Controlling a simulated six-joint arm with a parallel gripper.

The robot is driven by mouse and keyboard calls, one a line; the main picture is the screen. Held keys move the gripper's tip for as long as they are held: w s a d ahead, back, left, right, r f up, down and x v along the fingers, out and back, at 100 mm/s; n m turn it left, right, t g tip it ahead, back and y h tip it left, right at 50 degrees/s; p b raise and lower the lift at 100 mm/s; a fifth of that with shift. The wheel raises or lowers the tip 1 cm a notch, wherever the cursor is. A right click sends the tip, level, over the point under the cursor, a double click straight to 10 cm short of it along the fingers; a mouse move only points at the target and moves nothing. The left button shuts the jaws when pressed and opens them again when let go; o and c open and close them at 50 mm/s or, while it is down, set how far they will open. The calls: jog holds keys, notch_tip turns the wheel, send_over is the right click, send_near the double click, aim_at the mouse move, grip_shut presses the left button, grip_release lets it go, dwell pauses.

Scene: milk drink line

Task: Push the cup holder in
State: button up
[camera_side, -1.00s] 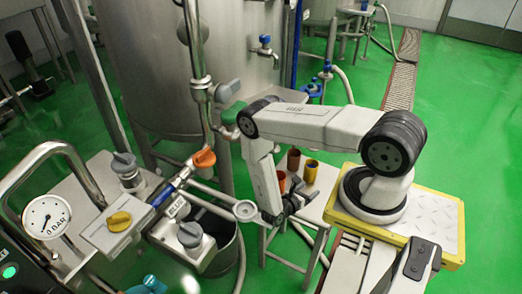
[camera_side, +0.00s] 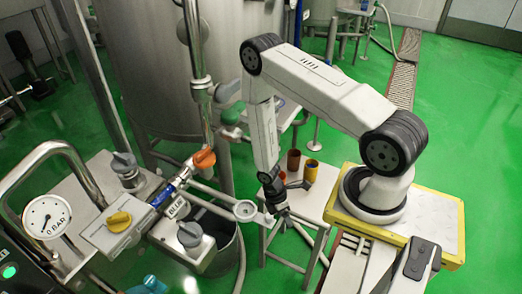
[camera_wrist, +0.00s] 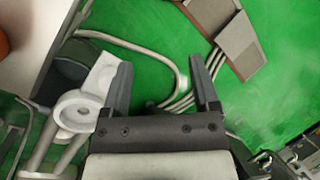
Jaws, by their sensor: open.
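The cup holder (camera_side: 245,210) is a pale ring with a flat tab on its right side, at the end of two parallel rails that run up left to the valve assembly. It stands extended out from the valves and looks empty. My gripper (camera_side: 282,213) is just right of the tab, low and pointing down. In the wrist view the cup holder (camera_wrist: 78,110) lies left of my open gripper (camera_wrist: 161,75), with its tab reaching close to the left finger. I cannot tell whether they touch. Nothing is between the fingers.
A brown-red cup (camera_side: 293,161) and a yellow cup (camera_side: 311,171) stand on a small stool (camera_side: 309,203) behind my gripper. A dark bucket (camera_side: 217,245) is below the rails. A blue-handled valve block (camera_side: 176,207) and an orange knob (camera_side: 204,158) are left of the holder.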

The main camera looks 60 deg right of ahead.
aim_at(269, 215)
jog(key=w+r+t, duration=0.1)
jog(key=w, duration=0.1)
jog(key=w+d+r+t, duration=0.1)
jog(key=w, duration=0.1)
jog(key=w+r+m+t, duration=0.1)
jog(key=t, duration=0.1)
jog(key=shift+w+d, duration=0.2)
jog(key=shift+w, duration=0.2)
jog(key=shift+f, duration=0.15)
jog(key=shift+f, duration=3.8)
jog(key=shift+c, duration=0.3)
grip_shut()
